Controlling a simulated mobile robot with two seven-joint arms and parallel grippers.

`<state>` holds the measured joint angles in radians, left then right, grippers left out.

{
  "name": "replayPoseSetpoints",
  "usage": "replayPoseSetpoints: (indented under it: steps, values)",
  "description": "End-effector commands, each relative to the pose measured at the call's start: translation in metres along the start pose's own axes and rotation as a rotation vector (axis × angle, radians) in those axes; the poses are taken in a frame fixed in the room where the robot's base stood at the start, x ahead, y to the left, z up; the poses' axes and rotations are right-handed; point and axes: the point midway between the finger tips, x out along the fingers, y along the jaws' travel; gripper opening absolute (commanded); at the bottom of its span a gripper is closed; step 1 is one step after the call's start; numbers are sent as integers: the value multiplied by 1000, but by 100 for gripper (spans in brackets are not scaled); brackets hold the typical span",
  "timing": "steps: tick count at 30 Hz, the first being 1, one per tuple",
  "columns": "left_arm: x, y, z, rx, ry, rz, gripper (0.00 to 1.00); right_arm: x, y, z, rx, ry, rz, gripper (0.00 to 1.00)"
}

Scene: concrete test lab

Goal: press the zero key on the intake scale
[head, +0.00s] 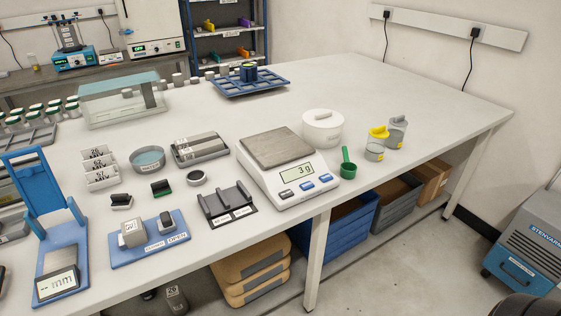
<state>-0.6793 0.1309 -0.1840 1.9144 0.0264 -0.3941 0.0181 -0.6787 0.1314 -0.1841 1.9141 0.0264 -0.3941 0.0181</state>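The intake scale (268,182) stands on the white bench near its front edge, right of the middle of the head view. It has a square grey weighing plate (276,147) with nothing on it. Its display (297,173) reads 3 g. A row of small keys (307,186) lies below the display on the sloped front, some of them blue. Their labels are too small to read, so I cannot tell which is the zero key. Neither of my grippers shows in the head view.
A white lidded tub (322,128) and a green scoop (347,165) stand right of the scale. A dark rack (226,204) sits close to its left. Two lidded jars, one yellow-topped (376,144), stand farther right. The bench's right end is clear.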

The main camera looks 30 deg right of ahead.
Motion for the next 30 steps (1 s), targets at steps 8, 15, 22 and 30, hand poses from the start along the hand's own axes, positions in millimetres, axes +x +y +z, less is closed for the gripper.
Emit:
replayPoseSetpoints:
  steps: [8,15,22,30]
  values:
    - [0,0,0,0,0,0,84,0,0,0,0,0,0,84]
    - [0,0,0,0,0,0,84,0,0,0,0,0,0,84]
    - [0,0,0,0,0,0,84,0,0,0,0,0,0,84]
    - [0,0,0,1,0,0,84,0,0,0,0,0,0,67]
